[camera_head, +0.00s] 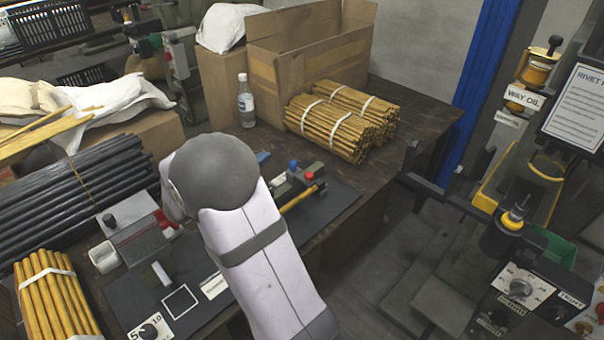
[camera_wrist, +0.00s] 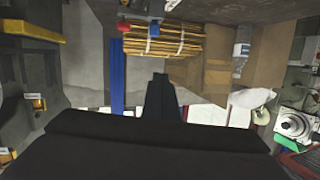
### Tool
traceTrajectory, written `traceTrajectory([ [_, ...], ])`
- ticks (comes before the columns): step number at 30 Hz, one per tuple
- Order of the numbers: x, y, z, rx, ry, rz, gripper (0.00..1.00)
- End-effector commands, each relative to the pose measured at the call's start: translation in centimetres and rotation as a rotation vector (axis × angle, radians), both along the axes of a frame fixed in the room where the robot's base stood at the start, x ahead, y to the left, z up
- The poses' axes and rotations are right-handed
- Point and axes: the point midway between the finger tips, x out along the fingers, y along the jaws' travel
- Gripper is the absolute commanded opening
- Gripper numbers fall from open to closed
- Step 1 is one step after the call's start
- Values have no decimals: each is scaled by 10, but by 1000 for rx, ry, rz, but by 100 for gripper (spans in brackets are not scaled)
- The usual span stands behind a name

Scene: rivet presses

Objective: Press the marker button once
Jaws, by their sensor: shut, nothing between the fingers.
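I cannot pick out a marker button for certain. In the head view, a white card with dark print (camera_head: 214,286) lies on the dark mat (camera_head: 125,290), partly beside my arm; its text is too small to read. Near it are a white square outline (camera_head: 180,301) and a plate with a dial knob (camera_head: 149,331). A lever device with a red ball knob (camera_head: 293,165) and a blue one (camera_head: 308,176) stands behind my arm. My gripper (camera_wrist: 160,78) shows in the wrist view as dark fingers, shut and empty, touching nothing visible. The head view does not show it.
Stick bundles (camera_head: 335,128), a water bottle (camera_head: 245,103) and a cardboard box (camera_head: 310,62) stand at the back. Dark rods (camera_head: 75,185) and a yellow bundle (camera_head: 50,300) lie at left. A press with a control panel (camera_head: 530,290) stands at right, across open floor.

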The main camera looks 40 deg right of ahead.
Motion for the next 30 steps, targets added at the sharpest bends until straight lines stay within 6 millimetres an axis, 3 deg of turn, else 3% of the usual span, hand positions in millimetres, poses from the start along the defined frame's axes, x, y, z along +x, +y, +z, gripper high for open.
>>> traceTrajectory([
  [4, -29, 0, -5, -6, 38, -135, 0],
  [10, -50, 1, -8, -8, 70, -225, 0],
  [23, -53, 1, -8, -8, 74, -236, 0],
  [30, -53, -12, -12, -8, 73, -238, 0],
])
